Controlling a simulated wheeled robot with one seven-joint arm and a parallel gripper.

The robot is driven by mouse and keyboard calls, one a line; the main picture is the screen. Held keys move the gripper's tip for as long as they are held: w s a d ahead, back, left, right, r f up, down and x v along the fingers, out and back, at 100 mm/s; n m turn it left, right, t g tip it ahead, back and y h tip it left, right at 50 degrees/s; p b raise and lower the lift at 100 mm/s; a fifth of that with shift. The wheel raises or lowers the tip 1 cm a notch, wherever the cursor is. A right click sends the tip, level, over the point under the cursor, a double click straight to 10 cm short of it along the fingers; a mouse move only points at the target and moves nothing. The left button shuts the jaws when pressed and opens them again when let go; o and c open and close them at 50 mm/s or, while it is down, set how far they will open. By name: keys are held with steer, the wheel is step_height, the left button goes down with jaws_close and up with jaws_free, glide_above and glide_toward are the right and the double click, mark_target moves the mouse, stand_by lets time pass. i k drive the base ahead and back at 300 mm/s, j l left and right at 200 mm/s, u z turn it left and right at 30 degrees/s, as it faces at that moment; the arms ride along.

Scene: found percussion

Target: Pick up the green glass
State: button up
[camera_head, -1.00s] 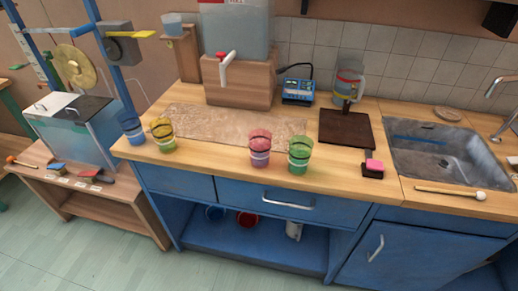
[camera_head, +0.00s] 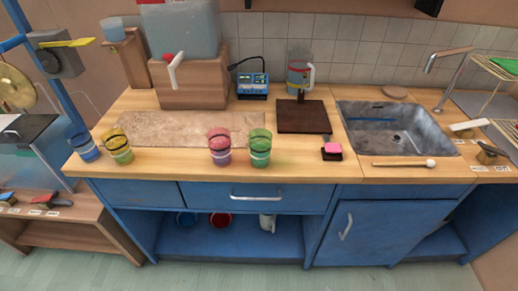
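The green glass (camera_head: 260,148) stands upright near the front edge of the wooden counter, around the middle of the head view. It is see-through green with dark and pale bands around it. A pink glass (camera_head: 219,147) stands close on its left. My gripper does not show in the head view.
A yellow glass (camera_head: 117,146) and a blue glass (camera_head: 83,144) stand further left on the counter (camera_head: 290,167). A black block with a pink top (camera_head: 332,151) lies to the right, before a dark board (camera_head: 303,116). A mallet (camera_head: 404,163) lies by the sink (camera_head: 398,128).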

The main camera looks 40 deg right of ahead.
mark_target(260, 140)
steer(key=j+z, duration=0.9)
steer(key=j, duration=0.15)
